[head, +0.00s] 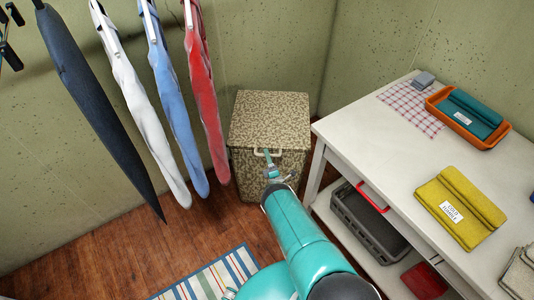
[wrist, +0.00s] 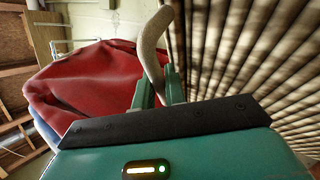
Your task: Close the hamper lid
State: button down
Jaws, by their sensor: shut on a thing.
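The speckled tan hamper (head: 245,175) stands in the corner by the wall. Its lid (head: 270,115) lies down over the top and looks level; I cannot tell whether a small gap is left at the front edge. A cream handle (head: 258,153) sits at the lid's front edge. My gripper (head: 268,156) is at this handle. In the wrist view, the teal fingers of my gripper (wrist: 157,88) are shut on the pale curved handle (wrist: 153,45), beside a ribbed hamper surface (wrist: 240,60).
A white table (head: 370,130) with folded cloths stands close on the right, with a grey crate (head: 368,225) below. A striped rug (head: 205,280) lies in front.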

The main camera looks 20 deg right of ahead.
jog(key=shift+s+f+h, duration=0.25)
jog(key=shift+f+h, duration=0.05)
jog(key=shift+f, duration=0.25)
jog(key=c, duration=1.7)
grip_release()
jog(key=shift+f, duration=0.1)
jog(key=shift+d, duration=0.1)
jog(key=shift+w+r, duration=0.1)
jog(key=shift+r, duration=0.15)
jog(key=shift+v, duration=3.8)
jog(key=shift+r, duration=0.1)
